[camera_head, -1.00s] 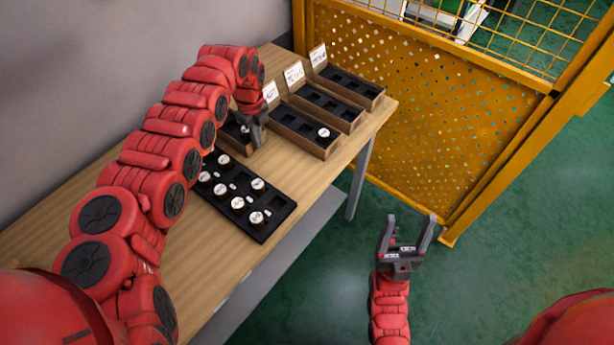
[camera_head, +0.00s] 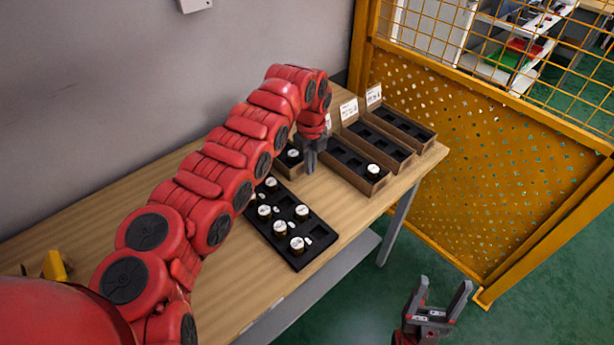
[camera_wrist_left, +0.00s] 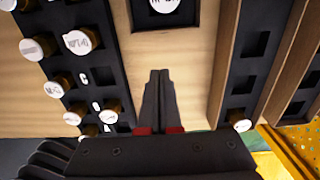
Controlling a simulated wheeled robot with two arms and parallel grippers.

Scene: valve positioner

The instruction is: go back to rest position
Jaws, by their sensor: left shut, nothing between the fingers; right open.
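My left gripper (camera_head: 310,160) is over the wooden table near the boxes, at the end of the red arm from the left. Its fingers are together and empty; they also show in the left wrist view (camera_wrist_left: 158,100). My right gripper (camera_head: 437,310) is open and empty, over the green floor beyond the table's right edge. A black tray (camera_head: 318,232) holding several round white-topped valve parts (camera_head: 280,228) lies in front of the left gripper. The tray also shows at the left of the left wrist view (camera_wrist_left: 97,75).
Several wooden boxes with black slotted inserts (camera_head: 385,140) stand at the table's far end. One round part (camera_head: 373,170) sits in a box beside the left gripper. The table (camera_head: 150,195) meets a grey wall. A yellow mesh fence (camera_head: 480,160) stands beyond it.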

